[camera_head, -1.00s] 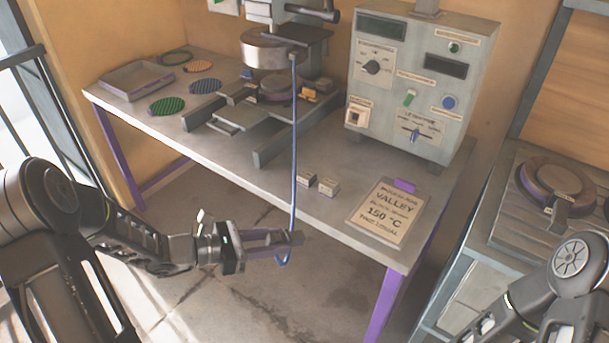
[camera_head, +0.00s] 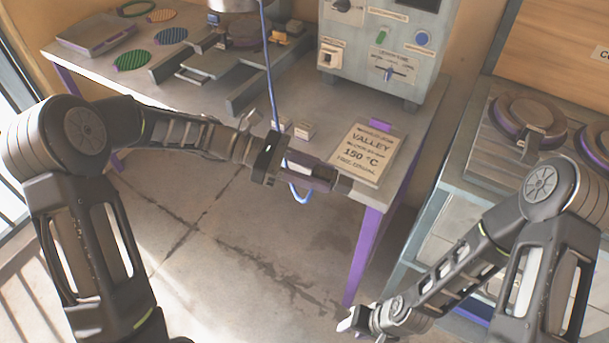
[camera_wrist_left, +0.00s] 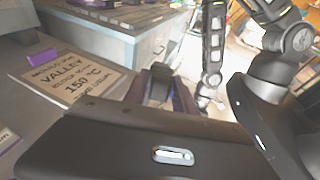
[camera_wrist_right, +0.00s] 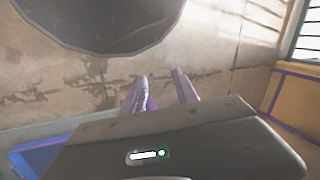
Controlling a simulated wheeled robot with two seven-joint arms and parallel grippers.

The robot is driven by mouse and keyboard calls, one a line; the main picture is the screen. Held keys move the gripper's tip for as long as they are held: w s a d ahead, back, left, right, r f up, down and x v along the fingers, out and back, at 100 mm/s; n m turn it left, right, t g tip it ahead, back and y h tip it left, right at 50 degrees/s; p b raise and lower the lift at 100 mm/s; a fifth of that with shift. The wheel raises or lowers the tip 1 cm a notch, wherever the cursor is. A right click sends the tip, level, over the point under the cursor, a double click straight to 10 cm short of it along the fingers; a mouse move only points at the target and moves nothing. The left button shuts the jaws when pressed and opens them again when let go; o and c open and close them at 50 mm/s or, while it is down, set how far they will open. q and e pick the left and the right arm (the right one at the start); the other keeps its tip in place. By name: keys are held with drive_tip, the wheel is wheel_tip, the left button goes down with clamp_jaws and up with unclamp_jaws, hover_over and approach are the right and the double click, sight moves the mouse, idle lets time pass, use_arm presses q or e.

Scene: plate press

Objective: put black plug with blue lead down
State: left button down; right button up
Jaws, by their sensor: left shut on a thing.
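My left gripper (camera_head: 335,181) is shut on the black plug, seen as a dark block (camera_wrist_left: 158,88) between its fingers in the left wrist view. In the head view the gripper is just off the table's front edge, near the sign, and the fingers largely hide the plug. The blue lead (camera_head: 268,75) runs down from the press and loops below the gripper. My right gripper (camera_head: 352,320) is low at the front, away from the table. In the right wrist view its fingers (camera_wrist_right: 160,88) are apart with nothing seen between them.
The table (camera_head: 225,125) bears a sign reading VALLEY 150 °C (camera_head: 358,153), small labelled blocks (camera_head: 304,130), the press base (camera_head: 195,75) and a control box (camera_head: 385,45). Coloured discs (camera_head: 132,60) lie at the left. A bench with a round plate (camera_head: 525,122) stands right.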

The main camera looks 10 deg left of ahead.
drive_tip(key=o, duration=0.3)
drive_tip(key=w+d+r+m+g+y, duration=0.1)
drive_tip(key=w+d+r+m+y, duration=0.25)
drive_tip(key=w+r+m, duration=0.95)
drive_tip(key=w+r+m+y, duration=0.1)
drive_tip(key=w+r+y, duration=0.1)
drive_tip(key=r, duration=0.6)
drive_tip(key=w+d+r+m+t+y, duration=0.1)
drive_tip(key=r+y, duration=0.1)
drive_tip(key=r, duration=0.6)
drive_tip(key=w+d+r+m+y, duration=0.1)
drive_tip(key=w+r+m+y, duration=0.1)
drive_tip(key=r, duration=0.6)
drive_tip(key=shift+w, duration=0.35)
